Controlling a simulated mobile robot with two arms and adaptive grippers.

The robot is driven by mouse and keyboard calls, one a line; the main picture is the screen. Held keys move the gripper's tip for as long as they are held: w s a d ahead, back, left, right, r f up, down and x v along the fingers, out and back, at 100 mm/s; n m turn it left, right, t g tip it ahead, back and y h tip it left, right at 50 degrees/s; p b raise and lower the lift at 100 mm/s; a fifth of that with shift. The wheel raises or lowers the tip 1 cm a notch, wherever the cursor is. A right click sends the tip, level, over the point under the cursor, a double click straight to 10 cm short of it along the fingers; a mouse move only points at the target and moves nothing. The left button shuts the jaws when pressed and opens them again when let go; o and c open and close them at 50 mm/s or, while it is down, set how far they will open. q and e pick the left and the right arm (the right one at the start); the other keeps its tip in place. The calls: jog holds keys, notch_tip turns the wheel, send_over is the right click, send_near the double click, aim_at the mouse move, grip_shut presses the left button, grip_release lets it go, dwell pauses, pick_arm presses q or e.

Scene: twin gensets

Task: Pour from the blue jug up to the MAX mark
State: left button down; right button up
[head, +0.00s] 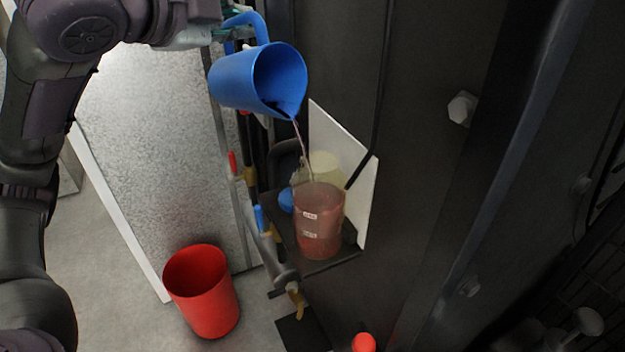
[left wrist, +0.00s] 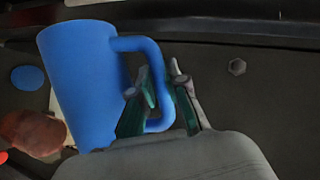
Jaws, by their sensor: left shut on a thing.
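The blue jug (head: 240,84) is tilted with its mouth toward the right, and a thin stream of liquid (head: 302,150) runs from its lip. The stream comes down at a translucent container (head: 320,238) with reddish liquid and two small white labels on its front. I cannot read the labels or tell the exact level. My left gripper (head: 228,34) is shut on the jug's handle. In the left wrist view the jug (left wrist: 82,85) is on the left, with the gripper's fingers (left wrist: 160,98) at the handle. My right gripper is not in view.
The container stands on a small dark shelf (head: 342,256) before a white panel (head: 366,205). A pale yellowish vessel (head: 324,166) and a blue round thing (head: 286,200) are behind it. A red bucket (head: 208,300) stands on the floor. Pipes and valves with red and blue handles are left of the shelf.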

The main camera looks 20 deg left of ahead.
aim_at(229, 46)
pick_arm(q)
jog(key=shift+w+a+f+n, duration=0.3)
jog(key=shift+a+f+n, duration=0.1)
jog(key=shift+a+f, duration=0.3)
jog(key=shift+w+a+f+g+h, duration=0.1)
jog(key=shift+a+f+g+h, duration=0.15)
jog(key=shift+g+h, duration=0.05)
jog(key=shift+a+f+n+h+b, duration=0.15)
jog(key=shift+f+n+h+b, duration=0.2)
jog(key=shift+f+n, duration=0.25)
jog(key=shift+a+f, duration=0.1)
jog(key=shift+f, duration=0.1)
jog(key=shift+w+a+n+g, duration=0.15)
jog(key=shift+n+g, duration=0.15)
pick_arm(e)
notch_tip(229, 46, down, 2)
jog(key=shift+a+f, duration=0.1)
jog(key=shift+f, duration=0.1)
pick_arm(q)
jog(key=shift+f, duration=0.1)
